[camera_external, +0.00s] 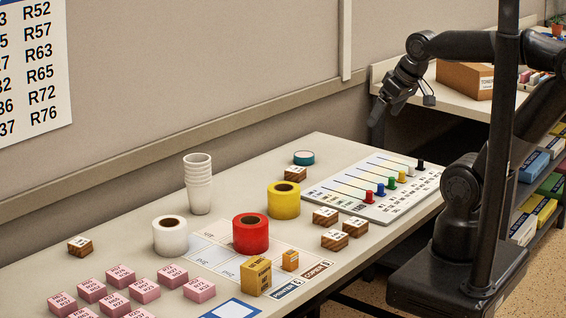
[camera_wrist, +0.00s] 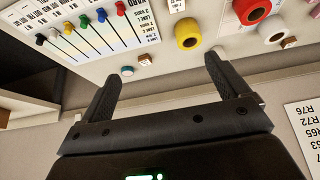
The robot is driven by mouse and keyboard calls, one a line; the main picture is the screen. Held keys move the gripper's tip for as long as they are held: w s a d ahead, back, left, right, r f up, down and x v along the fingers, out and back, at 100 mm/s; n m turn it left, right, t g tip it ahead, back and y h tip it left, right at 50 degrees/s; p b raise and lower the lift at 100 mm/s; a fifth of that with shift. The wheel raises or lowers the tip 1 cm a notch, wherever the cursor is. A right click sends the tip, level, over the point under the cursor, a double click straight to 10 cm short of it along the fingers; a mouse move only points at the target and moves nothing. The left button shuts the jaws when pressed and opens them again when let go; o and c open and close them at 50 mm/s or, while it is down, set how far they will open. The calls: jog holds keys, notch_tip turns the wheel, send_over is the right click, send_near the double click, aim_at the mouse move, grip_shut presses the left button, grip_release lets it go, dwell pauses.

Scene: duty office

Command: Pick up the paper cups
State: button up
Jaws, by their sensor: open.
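A stack of white paper cups (camera_external: 198,184) stands upright on the table near the wall, behind the white tape roll. My gripper (camera_external: 402,104) is open and empty. It is raised above the far right end of the table, well apart from the cups. Both fingers show spread in the wrist view (camera_wrist: 161,68), with nothing between them.
Near the cups are white (camera_external: 170,236), red (camera_external: 251,234) and yellow (camera_external: 284,200) tape rolls. A board with coloured pegs (camera_external: 375,188) lies at the right. Pink blocks (camera_external: 145,290) fill the front left. A small wooden block (camera_external: 80,245) sits left of the cups, by the wall.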

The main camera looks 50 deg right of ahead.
jog(key=w+a+r+n, duration=0.15)
jog(key=w+a, duration=0.25)
jog(key=w, duration=0.8)
jog(key=n+y, duration=0.2)
jog(key=n, duration=0.1)
send_near(200, 159)
notch_tip(200, 159, down, 3)
jog(key=shift+y, duration=0.3)
jog(key=x, duration=0.3)
jog(key=w+x, duration=0.1)
jog(key=x, duration=0.1)
jog(key=shift+a+r, duration=0.15)
jog(key=shift+r, duration=0.05)
jog(key=shift+t, duration=0.3)
jog(key=shift+d+x, duration=0.2)
jog(key=shift+x, duration=2.9)
jog(key=shift+c, duration=0.3)
jog(key=c, duration=1)
jog(key=shift+r, duration=0.1)
